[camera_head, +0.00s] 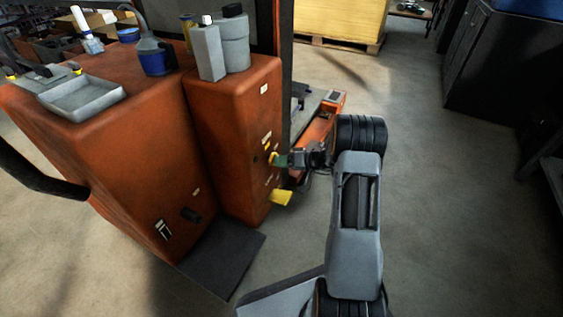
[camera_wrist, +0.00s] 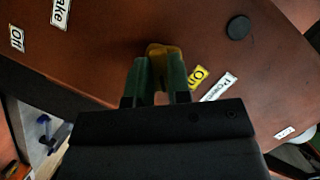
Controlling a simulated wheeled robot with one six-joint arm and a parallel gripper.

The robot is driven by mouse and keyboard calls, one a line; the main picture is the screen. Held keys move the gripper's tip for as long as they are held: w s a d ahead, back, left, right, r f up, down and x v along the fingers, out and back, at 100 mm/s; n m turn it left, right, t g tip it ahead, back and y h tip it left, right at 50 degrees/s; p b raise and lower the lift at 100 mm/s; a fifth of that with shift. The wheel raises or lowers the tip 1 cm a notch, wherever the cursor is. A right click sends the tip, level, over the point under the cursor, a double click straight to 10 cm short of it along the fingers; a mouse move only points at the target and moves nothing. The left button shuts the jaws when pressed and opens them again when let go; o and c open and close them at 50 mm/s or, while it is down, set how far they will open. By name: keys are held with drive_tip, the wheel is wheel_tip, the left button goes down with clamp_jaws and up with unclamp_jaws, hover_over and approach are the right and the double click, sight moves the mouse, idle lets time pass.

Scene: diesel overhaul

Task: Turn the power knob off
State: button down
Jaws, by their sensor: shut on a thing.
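The yellow power knob (camera_wrist: 164,52) sits on the orange-brown machine panel, beside a yellow "On" label (camera_wrist: 197,76) and a white label that appears to begin "Power" (camera_wrist: 219,86). My gripper (camera_wrist: 162,72) is shut on the knob, with one green finger on each side of it. In the head view my gripper (camera_head: 284,160) reaches the right face of the orange cabinet (camera_head: 235,115) from the right. The yellow knob (camera_head: 273,158) shows at its fingertips there. The knob's lower part is hidden between the fingers in the wrist view.
A yellow handle (camera_head: 281,197) juts out below the knob. A black round button (camera_wrist: 238,27) and an "Off" label (camera_wrist: 17,38) are on the panel. Bottles (camera_head: 235,40) and a grey tray (camera_head: 82,98) stand on top.

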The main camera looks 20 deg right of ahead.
drive_tip(key=shift+m+y, duration=1)
drive_tip(key=shift+m, duration=1)
drive_tip(key=shift+m+y+p, duration=0.35)
drive_tip(key=shift+m+y, duration=0.05)
drive_tip(key=shift+m, duration=0.8)
drive_tip(key=c, duration=0.9)
unclamp_jaws()
drive_tip(key=shift+c, duration=0.2)
drive_tip(key=s+d, duration=0.2)
drive_tip(key=shift+s+d, duration=0.3)
drive_tip(key=shift+s, duration=0.1)
